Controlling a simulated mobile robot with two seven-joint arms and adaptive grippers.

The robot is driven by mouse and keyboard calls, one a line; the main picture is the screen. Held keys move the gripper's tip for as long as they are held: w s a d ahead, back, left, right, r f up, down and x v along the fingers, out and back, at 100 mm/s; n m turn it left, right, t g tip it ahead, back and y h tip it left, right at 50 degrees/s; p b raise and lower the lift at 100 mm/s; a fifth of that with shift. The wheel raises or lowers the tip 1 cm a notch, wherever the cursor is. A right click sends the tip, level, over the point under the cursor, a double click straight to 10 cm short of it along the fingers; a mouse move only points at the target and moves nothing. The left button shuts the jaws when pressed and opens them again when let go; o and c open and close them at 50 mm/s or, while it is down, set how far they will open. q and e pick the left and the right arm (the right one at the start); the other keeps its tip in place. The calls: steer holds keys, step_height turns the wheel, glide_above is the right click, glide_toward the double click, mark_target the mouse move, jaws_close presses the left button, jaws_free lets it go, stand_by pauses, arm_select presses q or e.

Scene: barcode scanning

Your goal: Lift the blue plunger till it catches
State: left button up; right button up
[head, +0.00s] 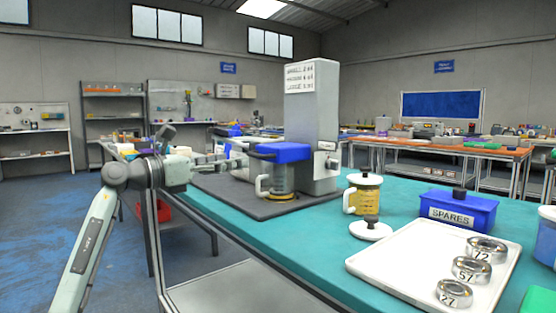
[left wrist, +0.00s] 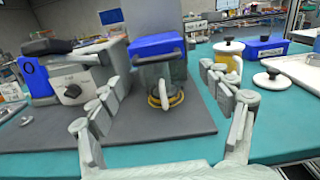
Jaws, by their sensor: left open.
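The blue plunger block (head: 287,151) is on the front of a tall grey machine (head: 312,110), with a dark bar handle on it. It sits above a clear jug (head: 283,180) with a yellow ring at its base. In the left wrist view the blue block (left wrist: 150,44) and jug are straight ahead, between my fingers. My left gripper (head: 238,160) is open and empty, left of the block in the head view. Its fingers (left wrist: 163,85) are spread either side of the jug, apart from it in the picture. My right gripper is not in view.
A dark mat (head: 240,199) lies under the machine on the teal table. To the right stand a yellow-filled jug (head: 367,204), a white lid (head: 370,231), a blue SPARES box (head: 455,211) and a white tray (head: 405,265) with numbered rings. A second blue-and-grey unit (left wrist: 75,80) stands left.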

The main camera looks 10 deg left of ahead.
mark_target(253, 156)
arm_select(q)
steer(key=shift+y, duration=0.3)
steer(key=x, duration=0.5)
steer(key=p+x, duration=0.1)
steer(key=x, duration=0.1)
steer(key=shift+w+r, duration=0.25)
steer(key=shift+w, duration=0.05)
steer(key=shift+w+d, duration=0.1)
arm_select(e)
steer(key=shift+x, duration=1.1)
arm_select(q)
steer(key=shift+c, duration=0.4)
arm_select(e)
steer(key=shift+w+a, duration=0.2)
